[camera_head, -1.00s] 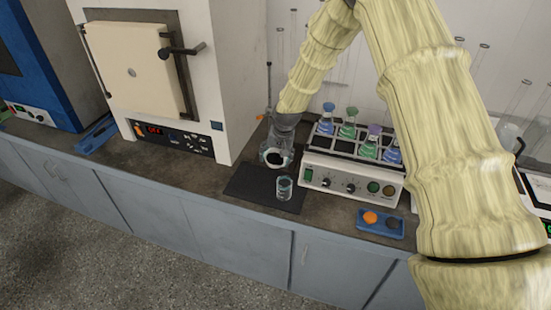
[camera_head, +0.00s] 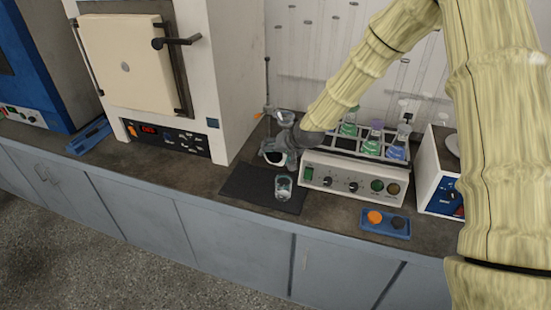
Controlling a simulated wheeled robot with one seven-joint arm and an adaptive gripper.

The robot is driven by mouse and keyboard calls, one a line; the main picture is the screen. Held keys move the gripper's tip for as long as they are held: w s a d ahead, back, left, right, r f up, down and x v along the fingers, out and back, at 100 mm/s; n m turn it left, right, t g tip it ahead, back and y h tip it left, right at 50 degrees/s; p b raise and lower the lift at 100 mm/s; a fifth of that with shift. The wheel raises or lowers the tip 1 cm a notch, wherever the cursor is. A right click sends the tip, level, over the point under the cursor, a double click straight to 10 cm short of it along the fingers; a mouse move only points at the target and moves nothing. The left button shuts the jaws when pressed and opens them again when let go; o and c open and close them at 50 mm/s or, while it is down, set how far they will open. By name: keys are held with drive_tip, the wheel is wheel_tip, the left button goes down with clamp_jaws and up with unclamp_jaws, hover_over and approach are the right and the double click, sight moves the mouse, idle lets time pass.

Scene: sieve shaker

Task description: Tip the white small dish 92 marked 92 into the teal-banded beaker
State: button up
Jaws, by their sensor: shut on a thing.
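The white small dish (camera_head: 274,160) shows a dark inside and looks tilted toward the camera; its marking cannot be read. My gripper (camera_head: 280,153) is shut on the dish, reaching in from the right. The fingers are small and partly blend with the glassware behind. The teal-banded beaker (camera_head: 283,188) stands upright on a black mat (camera_head: 245,183), in front of the dish and slightly right of it. The dish is apart from the beaker in the picture. The beaker's contents cannot be made out.
Just right stands a white shaker unit (camera_head: 345,180) with knobs and colored flasks. A blue tray (camera_head: 385,230) with orange and dark round items lies in front of it. A furnace (camera_head: 155,80) stands left, and a thin rod stand (camera_head: 267,85) behind the dish.

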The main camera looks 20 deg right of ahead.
sight(284, 160)
drive_tip(key=shift+s+d+f+t+y+b, duration=0.1)
drive_tip(key=shift+s+t+y+b, duration=0.2)
drive_tip(key=shift+t+b, duration=0.95)
drive_tip(key=b, duration=0.2)
drive_tip(key=t+y+b, duration=0.1)
drive_tip(key=b, duration=0.2)
drive_tip(key=shift+s+d+t+b, duration=0.2)
drive_tip(key=shift+s+t+b, duration=0.1)
drive_tip(key=shift+s, duration=0.1)
drive_tip(key=t+b, duration=0.1)
drive_tip(key=b, duration=0.3)
drive_tip(key=s+t+y+b, duration=0.1)
drive_tip(key=t+b, duration=0.1)
drive_tip(key=b, duration=0.2)
drive_tip(key=s+t+b, duration=0.1)
drive_tip(key=b, duration=0.4)
drive_tip(key=shift+d+f+t+y, duration=0.25)
drive_tip(key=shift+d+t+y, duration=0.1)
drive_tip(key=shift+y, duration=0.05)
drive_tip(key=b, duration=0.1)
drive_tip(key=t+b, duration=0.1)
drive_tip(key=b, duration=0.1)
drive_tip(key=shift+s+d+b, duration=0.1)
drive_tip(key=shift+s+b, duration=0.15)
drive_tip(key=shift+b, duration=0.05)
drive_tip(key=shift+s+r+t+y+b, duration=0.1)
drive_tip(key=shift+r+t+y+b, duration=0.05)
drive_tip(key=shift+t+y+b, duration=0.2)
